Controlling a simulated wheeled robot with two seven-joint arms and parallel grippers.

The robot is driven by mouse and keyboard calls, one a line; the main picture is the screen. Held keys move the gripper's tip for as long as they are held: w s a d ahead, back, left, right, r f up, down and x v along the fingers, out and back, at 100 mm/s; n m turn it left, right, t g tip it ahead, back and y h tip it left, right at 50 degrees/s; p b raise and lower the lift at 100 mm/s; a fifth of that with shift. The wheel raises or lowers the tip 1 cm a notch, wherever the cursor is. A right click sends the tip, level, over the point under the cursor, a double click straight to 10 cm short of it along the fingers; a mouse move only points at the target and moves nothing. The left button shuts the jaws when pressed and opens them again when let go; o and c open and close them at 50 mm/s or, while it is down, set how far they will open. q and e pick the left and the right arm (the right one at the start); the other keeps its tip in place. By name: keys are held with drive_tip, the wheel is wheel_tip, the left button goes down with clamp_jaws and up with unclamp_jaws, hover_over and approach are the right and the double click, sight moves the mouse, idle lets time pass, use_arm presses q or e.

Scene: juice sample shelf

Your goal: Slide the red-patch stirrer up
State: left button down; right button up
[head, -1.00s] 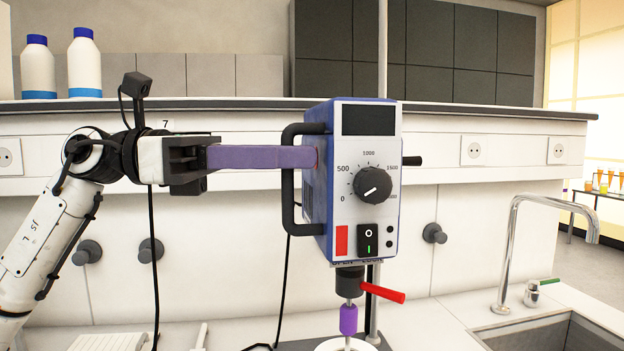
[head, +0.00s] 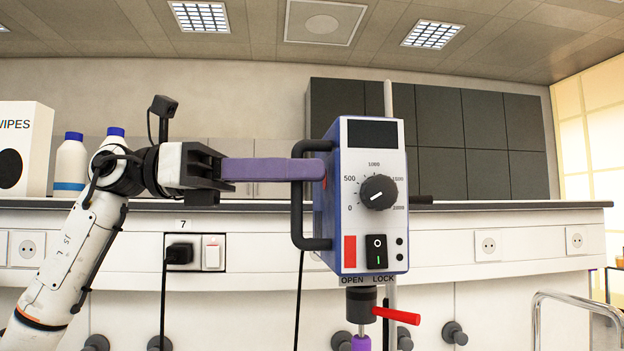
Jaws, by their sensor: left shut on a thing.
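The red-patch stirrer (head: 332,210) is a blue box with a pale front, black display, dial, rocker switch and red patch at its lower left. It sits upright on a metal rod (head: 390,100). A black handle (head: 297,215) runs down its left side. My left gripper (head: 308,169) has long purple fingers shut on the upper part of this handle. A red lever (head: 398,315) under the body points right, below the word LOCK. A purple piece (head: 361,343) hangs on the shaft, cut by the frame's bottom. My right gripper is not in view.
Behind runs a shelf with a dark edge (head: 500,206), carrying white bottles (head: 70,165) and a wipes box (head: 22,140) at left. Sockets and black knobs line the wall. Space above the stirrer looks free.

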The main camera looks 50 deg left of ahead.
use_arm(q)
drive_tip(key=shift+s+a+r, duration=0.1)
drive_tip(key=shift+a+r, duration=0.05)
drive_tip(key=shift+r, duration=0.3)
drive_tip(key=c, duration=2.1)
unclamp_jaws()
drive_tip(key=shift+f, duration=0.1)
drive_tip(key=shift+f, duration=0.1)
drive_tip(key=b+v, duration=0.3)
drive_tip(key=v, duration=0.7)
